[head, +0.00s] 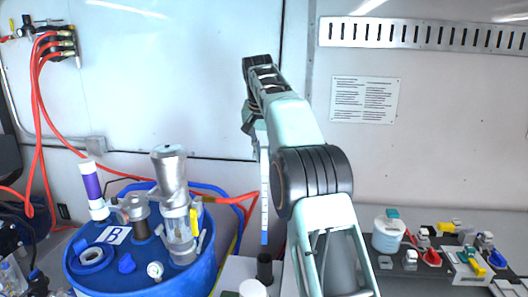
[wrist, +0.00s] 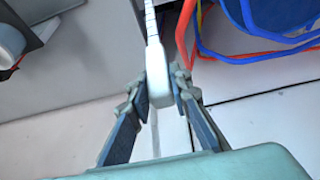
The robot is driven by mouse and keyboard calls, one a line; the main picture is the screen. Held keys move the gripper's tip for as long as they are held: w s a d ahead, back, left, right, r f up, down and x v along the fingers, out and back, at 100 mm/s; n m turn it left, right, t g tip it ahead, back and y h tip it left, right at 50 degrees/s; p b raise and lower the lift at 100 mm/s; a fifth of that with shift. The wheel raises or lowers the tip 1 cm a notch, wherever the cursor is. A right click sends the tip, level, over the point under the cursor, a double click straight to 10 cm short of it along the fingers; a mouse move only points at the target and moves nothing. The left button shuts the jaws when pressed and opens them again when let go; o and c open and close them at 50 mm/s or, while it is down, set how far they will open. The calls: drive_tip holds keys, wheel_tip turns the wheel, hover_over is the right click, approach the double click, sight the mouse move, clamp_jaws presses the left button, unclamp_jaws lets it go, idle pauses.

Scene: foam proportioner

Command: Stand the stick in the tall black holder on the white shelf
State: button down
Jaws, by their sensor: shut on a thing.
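The stick (head: 264,190) is long, thin and white with dark marks and a blue lower end. It hangs almost upright in the head view. My gripper (head: 259,128) is shut on its upper end; in the wrist view my gripper (wrist: 162,82) has a finger on each side of the white handle (wrist: 158,88). The tall black holder (head: 264,268) stands on the white shelf (head: 233,272). The stick's lower end appears just above the holder's mouth in the head view, with a small gap. I cannot tell how well they line up in depth.
A white-topped jar (head: 252,289) stands just in front of the holder. A blue drum (head: 150,283) with a clear cylinder and fittings is at left. Red hoses (head: 225,200) run behind the stick. A grey bench (head: 420,270) with valves and a tub is at right.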

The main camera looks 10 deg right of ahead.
sight(264, 190)
drive_tip(key=shift+f, duration=1.75)
drive_tip(key=shift+f+b, duration=3.6)
drive_tip(key=shift+f, duration=1.25)
drive_tip(key=c, duration=1.7)
unclamp_jaws()
drive_tip(key=v, duration=1.2)
